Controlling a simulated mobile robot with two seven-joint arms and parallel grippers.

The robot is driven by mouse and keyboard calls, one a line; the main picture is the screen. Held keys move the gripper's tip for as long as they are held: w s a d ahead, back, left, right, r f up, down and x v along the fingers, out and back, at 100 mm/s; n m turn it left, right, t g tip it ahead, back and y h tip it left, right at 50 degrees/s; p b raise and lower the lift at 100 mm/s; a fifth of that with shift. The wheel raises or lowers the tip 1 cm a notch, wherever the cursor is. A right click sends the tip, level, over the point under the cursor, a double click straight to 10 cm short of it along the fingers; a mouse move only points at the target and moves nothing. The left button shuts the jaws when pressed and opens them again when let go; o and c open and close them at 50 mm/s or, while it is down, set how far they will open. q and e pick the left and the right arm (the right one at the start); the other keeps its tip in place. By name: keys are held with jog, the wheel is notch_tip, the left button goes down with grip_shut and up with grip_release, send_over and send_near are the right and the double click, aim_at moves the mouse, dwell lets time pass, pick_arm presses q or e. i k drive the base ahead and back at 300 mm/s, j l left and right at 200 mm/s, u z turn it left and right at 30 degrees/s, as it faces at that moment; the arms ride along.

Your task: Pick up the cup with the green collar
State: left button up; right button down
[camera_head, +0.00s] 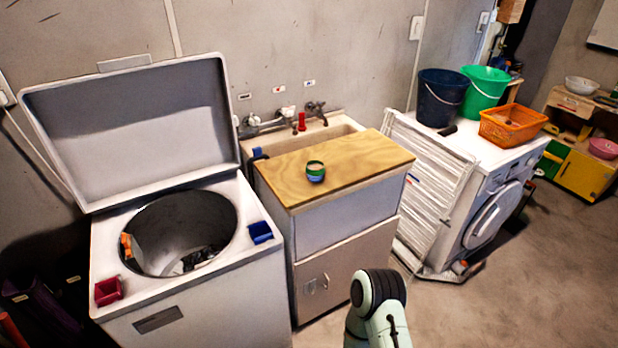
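A small cup (315,176) stands upright on the wooden board (360,160) that covers the front of the sink cabinet. Its upper band is green and its lower part looks blue. Nothing touches it. Part of one of my arms shows at the bottom centre, in front of the cabinet and well short of the cup. No gripper fingers show in the head view.
An open top-loading washer (180,320) stands left of the sink, with its lid (140,130) raised. A folded drying rack (430,185) leans on a white machine (500,160) at right. An orange basket (512,124) and buckets sit on that machine. Floor is clear at lower right.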

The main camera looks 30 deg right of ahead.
aim_at(315, 172)
jog(key=i+l+u, duration=0.1)
jog(key=l+u, duration=0.15)
jog(key=l, duration=0.4)
jog(key=l+u, duration=0.2)
jog(key=l, duration=0.45)
jog(key=i, duration=0.05)
